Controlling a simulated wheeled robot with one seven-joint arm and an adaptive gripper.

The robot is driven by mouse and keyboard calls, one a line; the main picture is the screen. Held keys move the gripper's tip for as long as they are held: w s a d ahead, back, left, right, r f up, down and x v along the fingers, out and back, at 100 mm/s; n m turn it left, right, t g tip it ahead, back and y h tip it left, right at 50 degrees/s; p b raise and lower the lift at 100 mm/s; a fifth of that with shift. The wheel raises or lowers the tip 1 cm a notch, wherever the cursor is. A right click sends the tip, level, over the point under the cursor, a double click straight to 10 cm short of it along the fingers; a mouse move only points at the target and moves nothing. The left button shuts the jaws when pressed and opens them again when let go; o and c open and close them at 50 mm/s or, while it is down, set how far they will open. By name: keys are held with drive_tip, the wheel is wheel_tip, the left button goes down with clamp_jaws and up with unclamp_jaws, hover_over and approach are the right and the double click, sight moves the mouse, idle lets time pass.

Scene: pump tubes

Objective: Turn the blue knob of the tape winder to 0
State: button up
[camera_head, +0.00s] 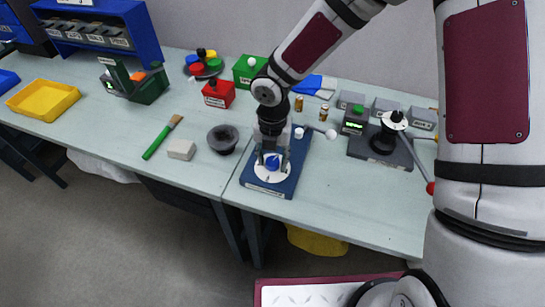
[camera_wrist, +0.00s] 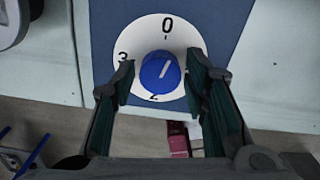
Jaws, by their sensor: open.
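The tape winder has a dark blue base (camera_head: 258,187) on the table, with a white dial (camera_wrist: 138,36) on it. The blue knob (camera_wrist: 158,75) stands at the dial's middle; it also shows in the head view (camera_head: 272,161). In the wrist view the 0 is at the top, 3 at the left and 2 at the bottom, partly hidden. The knob's white line slants up and a little right, slightly clockwise of the 0 mark. My gripper (camera_wrist: 160,72) is open, with one finger on each side of the knob and visible gaps. In the head view my gripper (camera_head: 271,158) is over the dial.
A dark bowl (camera_head: 223,139), a pale block (camera_head: 181,149) and a green brush (camera_head: 157,142) lie left of the winder. A dark device with a lever (camera_head: 381,147) stands to the right. The table's front edge is close to the winder.

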drive_tip(key=m, duration=1.8)
drive_tip(key=shift+p, duration=0.35)
clamp_jaws()
